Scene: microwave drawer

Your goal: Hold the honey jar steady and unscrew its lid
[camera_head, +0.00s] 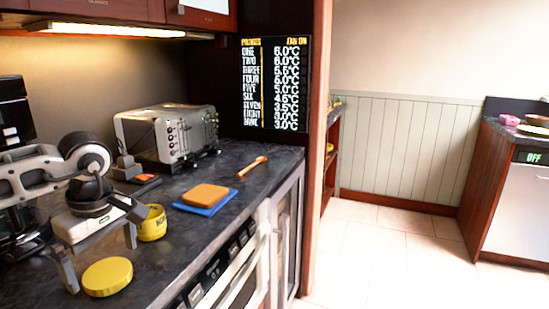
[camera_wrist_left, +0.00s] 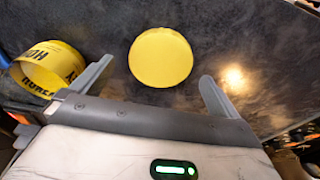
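The yellow honey jar (camera_head: 152,223) with dark lettering stands on the dark counter. It is also at the left of the left wrist view (camera_wrist_left: 48,70), beside one finger, and looks open at one end there. A round yellow lid (camera_head: 107,276) is apart from the jar and appears to lie flat near the counter's front edge. My left gripper (camera_head: 100,256) is open and empty above the counter. In the left wrist view the lid (camera_wrist_left: 160,57) shows beyond the gap between its fingers, touching neither. My right gripper is not in view.
A brown block on a blue board (camera_head: 205,208) lies right of the jar. A wooden-handled tool (camera_head: 252,166) lies farther back. A silver toaster oven (camera_head: 168,137) stands against the wall, with a display board (camera_head: 273,83) behind it. The counter's front edge is close to the lid.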

